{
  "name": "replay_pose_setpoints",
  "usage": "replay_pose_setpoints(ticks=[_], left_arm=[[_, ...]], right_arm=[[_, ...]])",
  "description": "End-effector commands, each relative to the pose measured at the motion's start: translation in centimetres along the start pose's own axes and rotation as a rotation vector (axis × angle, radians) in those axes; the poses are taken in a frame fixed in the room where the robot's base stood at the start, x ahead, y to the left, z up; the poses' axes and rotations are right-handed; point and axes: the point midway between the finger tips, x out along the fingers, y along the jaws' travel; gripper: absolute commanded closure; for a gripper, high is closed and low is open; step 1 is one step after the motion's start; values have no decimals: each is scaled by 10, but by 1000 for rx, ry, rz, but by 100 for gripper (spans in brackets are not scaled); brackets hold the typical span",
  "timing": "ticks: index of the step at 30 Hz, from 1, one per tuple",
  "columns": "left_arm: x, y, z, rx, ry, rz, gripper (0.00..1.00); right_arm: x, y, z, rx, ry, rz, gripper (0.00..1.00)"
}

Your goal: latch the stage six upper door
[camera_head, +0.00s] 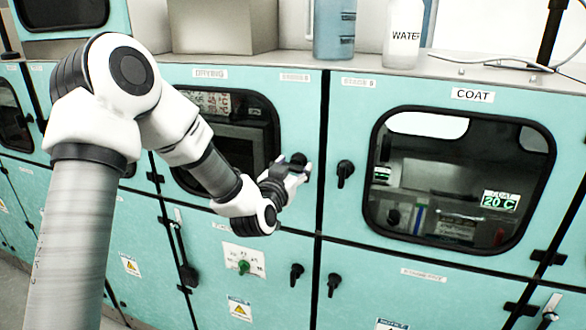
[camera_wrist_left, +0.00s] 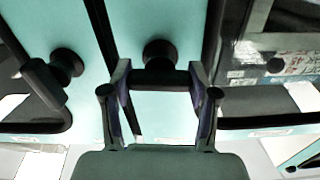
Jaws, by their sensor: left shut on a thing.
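The upper door (camera_head: 232,78) under the DRYING label is teal with a dark window, and appears flush with the cabinet front. The small label at its top right is blurred but seems to read STAGE 6. Its black handle (camera_head: 298,159) sits at the right edge, partly hidden by my gripper. My left gripper (camera_head: 297,174) is shut on this handle. In the left wrist view the handle's round base (camera_wrist_left: 160,53) shows, with a dark bar lying crosswise between the two fingers (camera_wrist_left: 160,92). My right gripper is in neither view.
The neighbouring COAT door (camera_head: 350,110) has its own black handle (camera_head: 345,172), hanging down. Lower doors carry handles (camera_head: 296,274) too. A beige box (camera_head: 222,25), a blue-grey jug (camera_head: 334,28) and a WATER bottle (camera_head: 404,35) stand on the top ledge.

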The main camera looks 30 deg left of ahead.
Motion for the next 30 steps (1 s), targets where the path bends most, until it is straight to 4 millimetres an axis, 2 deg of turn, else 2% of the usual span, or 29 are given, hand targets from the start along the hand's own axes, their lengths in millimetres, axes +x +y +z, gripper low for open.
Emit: replay_pose_setpoints(ticks=[8, 30], left_arm=[[1, 0, -2, 208, 7, -2, 75], [1, 2, -2, 911, 7, -5, 75]], right_arm=[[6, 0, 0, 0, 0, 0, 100], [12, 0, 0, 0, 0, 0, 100]])
